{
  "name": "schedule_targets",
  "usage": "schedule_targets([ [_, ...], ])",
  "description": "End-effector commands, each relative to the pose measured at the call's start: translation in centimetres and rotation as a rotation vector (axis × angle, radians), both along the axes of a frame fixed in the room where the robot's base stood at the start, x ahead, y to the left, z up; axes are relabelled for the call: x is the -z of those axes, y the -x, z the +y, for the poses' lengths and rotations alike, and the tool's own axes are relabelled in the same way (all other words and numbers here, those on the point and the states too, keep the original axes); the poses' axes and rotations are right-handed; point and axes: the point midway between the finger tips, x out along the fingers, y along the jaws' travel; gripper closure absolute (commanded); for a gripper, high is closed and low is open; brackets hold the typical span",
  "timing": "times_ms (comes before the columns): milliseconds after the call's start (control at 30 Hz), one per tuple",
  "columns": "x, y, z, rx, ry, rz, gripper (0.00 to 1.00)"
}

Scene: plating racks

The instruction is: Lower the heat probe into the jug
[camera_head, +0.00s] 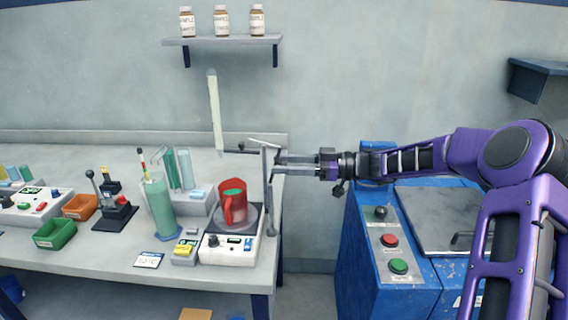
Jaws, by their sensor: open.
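A red jug (234,206) with a handle stands on the dark top of a white hotplate unit (228,249). A thin dark upright stand (268,200) rises at the unit's right side. A thin dark arm (238,150) reaches left from near its top, above the jug. A pale rod (264,143) lies slightly tilted across the stand's top. I cannot tell for certain which of these parts is the heat probe. My gripper (277,165) points left, its two fingers apart, with the tips close to the stand's upper part. I cannot tell whether they touch it.
A teal cylinder (160,207) holding rods stands left of the hotplate. A blue machine (365,245) stands right, across a gap.

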Motion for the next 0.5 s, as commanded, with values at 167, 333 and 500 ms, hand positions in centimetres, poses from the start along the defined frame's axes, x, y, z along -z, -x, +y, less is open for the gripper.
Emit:
schedule_targets([
  [167,0.00,0.00,0.33,0.000,0.000,0.000,0.46],
  [333,0.00,-0.01,0.31,0.000,0.000,0.000,0.50],
  [500,0.00,-0.01,0.30,0.000,0.000,0.000,0.80],
])
